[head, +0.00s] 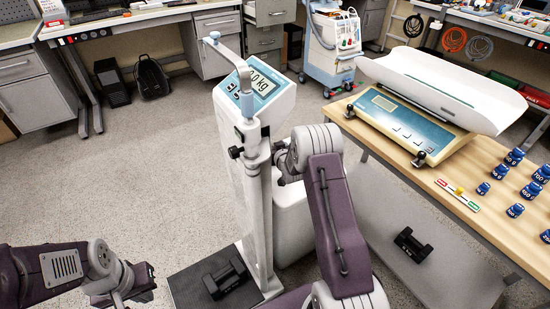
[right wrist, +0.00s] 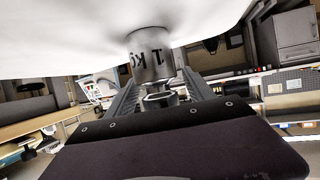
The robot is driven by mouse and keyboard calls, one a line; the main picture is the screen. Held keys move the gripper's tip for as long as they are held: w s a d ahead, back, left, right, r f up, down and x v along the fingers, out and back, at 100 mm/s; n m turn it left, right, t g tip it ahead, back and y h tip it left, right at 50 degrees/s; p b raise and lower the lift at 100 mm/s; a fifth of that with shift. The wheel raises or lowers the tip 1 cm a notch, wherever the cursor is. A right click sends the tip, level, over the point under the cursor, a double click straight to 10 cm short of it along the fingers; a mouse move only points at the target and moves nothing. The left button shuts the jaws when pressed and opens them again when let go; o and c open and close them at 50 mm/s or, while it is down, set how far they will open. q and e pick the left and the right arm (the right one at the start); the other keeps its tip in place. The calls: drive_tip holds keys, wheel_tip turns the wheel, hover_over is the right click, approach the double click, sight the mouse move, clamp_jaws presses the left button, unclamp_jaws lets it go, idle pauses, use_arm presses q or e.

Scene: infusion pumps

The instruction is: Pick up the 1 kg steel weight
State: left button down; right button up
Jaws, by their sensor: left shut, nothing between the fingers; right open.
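The 1 kg steel weight (right wrist: 150,55) shows in the right wrist view. It is a shiny grey cylinder with a narrower neck and knob, and its dark lettering reads upside down. Its wide end meets a white surface (right wrist: 60,30). My right gripper (right wrist: 160,90) is open, with its fingers on either side of the knob; contact is not clear. In the head view the weight and the right fingers are hidden around the scale column (head: 258,190) and my right arm. My left gripper (head: 145,282) is shut and empty at the lower left, away from the weight.
A floor scale with a display (head: 262,82) stands in the middle, a black dumbbell (head: 225,278) on its platform. At right, a wooden table (head: 435,180) holds a baby scale (head: 415,125) and several blue weights (head: 515,210). Another dumbbell (head: 412,244) lies below.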

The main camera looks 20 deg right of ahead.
drive_tip(key=shift+c, duration=0.6)
drive_tip(key=shift+w, duration=0.1)
clamp_jaws()
drive_tip(key=shift+w+r+p, duration=0.1)
drive_tip(key=shift+r+p, duration=0.2)
drive_tip(key=shift+r, duration=0.4)
drive_tip(key=s+d+r+p, duration=0.4)
drive_tip(key=s+d+r, duration=0.3)
drive_tip(key=s+r, duration=0.2)
drive_tip(key=shift+s+r, duration=0.2)
drive_tip(key=shift+r, duration=0.25)
